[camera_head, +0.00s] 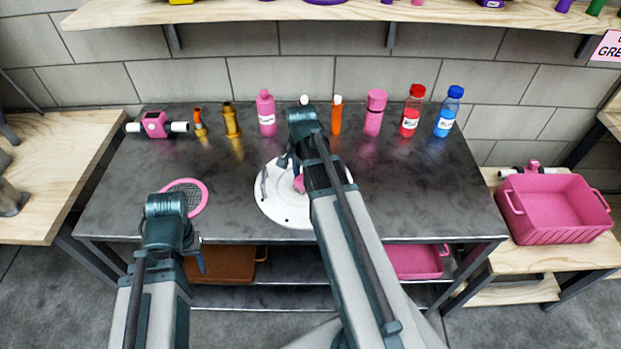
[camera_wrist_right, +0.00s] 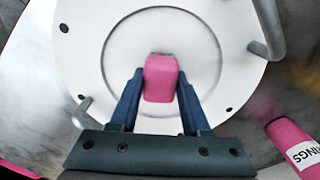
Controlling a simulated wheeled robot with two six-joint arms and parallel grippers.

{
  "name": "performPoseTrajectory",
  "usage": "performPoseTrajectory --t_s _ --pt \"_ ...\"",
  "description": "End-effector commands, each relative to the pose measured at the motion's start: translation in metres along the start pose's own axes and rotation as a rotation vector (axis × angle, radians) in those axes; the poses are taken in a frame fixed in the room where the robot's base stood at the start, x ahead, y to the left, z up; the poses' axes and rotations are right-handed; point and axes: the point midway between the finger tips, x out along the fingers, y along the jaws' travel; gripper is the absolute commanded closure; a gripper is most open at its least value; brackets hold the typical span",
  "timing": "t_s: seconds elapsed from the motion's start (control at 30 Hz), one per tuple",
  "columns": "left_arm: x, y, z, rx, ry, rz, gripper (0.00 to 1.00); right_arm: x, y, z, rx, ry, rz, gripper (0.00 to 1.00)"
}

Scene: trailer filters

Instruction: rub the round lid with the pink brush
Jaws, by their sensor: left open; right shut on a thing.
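The round white lid (camera_head: 272,205) lies on the dark metal table, with small holes near its rim and metal handles; it also fills much of the right wrist view (camera_wrist_right: 82,62). My right gripper (camera_wrist_right: 158,98) is shut on the pink brush (camera_wrist_right: 161,78), over the lid's middle inside its ring. The brush appears to touch the lid, but its underside is hidden. Faint grey smudges show inside the ring. In the head view the brush (camera_head: 299,184) is mostly hidden by my right gripper (camera_head: 296,172). My left gripper (camera_head: 200,258) is empty, low at the table's front edge.
A pink-rimmed round mesh filter (camera_head: 186,198) lies left of the lid. Several bottles, including a pink one (camera_head: 267,114) and a blue one (camera_head: 447,112), line the table's back. A pink crate (camera_head: 555,207) stands on the right side table. Table right of the lid is clear.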

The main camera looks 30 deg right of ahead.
Motion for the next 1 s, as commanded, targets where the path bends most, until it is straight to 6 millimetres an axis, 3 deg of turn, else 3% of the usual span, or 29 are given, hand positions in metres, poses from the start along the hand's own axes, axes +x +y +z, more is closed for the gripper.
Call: performPoseTrajectory --t_s 0.53,1.0 --pt "0.003 0.0 0.0 0.0 0.0 0.0 0.5 0.003 -0.013 -0.011 0.001 0.001 0.0 0.98" --pt "0.002 0.0 0.0 0.0 0.0 0.0 0.5 0.002 0.005 -0.028 0.003 0.003 0.001 0.98"
